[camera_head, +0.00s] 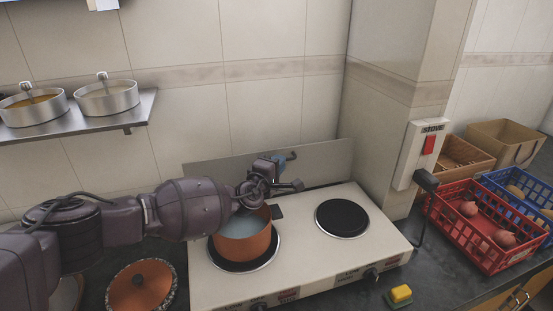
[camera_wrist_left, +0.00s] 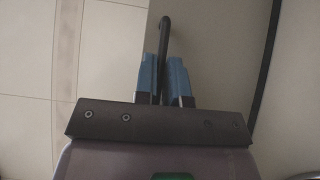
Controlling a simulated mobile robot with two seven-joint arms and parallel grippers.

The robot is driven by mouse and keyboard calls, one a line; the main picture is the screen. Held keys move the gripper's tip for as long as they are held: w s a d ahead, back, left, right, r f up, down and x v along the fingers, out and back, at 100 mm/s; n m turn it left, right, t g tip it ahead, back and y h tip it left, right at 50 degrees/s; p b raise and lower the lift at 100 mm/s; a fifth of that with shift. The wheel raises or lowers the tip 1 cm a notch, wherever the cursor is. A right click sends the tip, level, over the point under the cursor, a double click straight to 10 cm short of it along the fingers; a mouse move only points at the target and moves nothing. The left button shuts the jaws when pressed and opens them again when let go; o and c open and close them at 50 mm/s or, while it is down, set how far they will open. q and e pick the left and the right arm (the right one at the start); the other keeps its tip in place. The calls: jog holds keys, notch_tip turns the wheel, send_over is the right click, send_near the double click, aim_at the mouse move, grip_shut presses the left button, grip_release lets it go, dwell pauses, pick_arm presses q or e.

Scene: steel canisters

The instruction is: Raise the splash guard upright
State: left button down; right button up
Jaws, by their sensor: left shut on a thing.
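The splash guard (camera_head: 325,162) is a plain grey metal panel along the back edge of the two-burner stove. It stands up close to the tiled wall; its exact tilt is hard to tell. My left gripper (camera_head: 287,158) is at the panel's upper middle, reaching over the pot. In the left wrist view its blue fingers (camera_wrist_left: 164,82) are shut on a thin dark bar (camera_wrist_left: 165,38), which looks like the guard's handle. The guard's pale face (camera_wrist_left: 215,62) fills the area right of the bar. My wrist hides part of the panel in the head view. My right gripper is not in view.
An orange pot (camera_head: 245,240) of liquid stands on the left burner, just under my left wrist. The right burner (camera_head: 342,217) is empty. A white switch box (camera_head: 417,156) is on the pillar. A red crate (camera_head: 450,222) and a yellow sponge (camera_head: 401,293) are at right.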

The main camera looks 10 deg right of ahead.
pick_arm(q)
jog(key=shift+s+f, duration=0.25)
jog(key=shift+f, duration=0.45)
jog(key=c, duration=1.5)
grip_release()
jog(key=shift+w+f, duration=0.1)
jog(key=shift+w, duration=0.05)
